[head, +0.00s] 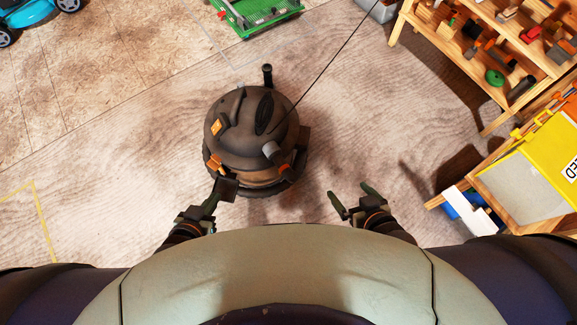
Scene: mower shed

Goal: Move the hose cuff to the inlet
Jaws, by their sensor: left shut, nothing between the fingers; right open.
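A dark brown, round canister vacuum (240,135) stands on the floor ahead of me. A short grey cylindrical piece (271,150) with an orange part beside it sits on its right front; it may be the cuff or the inlet, I cannot tell which. A black upright stub (267,74) shows at its far side. My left gripper (226,186) is shut and empty at the vacuum's near left side; I cannot tell whether it touches. My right gripper (351,191) is open and empty, apart from the vacuum, to its lower right.
A thin dark cord runs from the vacuum to the upper right. A wooden shelf (440,50) with tools and a bench with a yellow item (545,150) stand at the right. A green tray (262,18) and a blue mower (25,10) are far off. Floor at left is clear.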

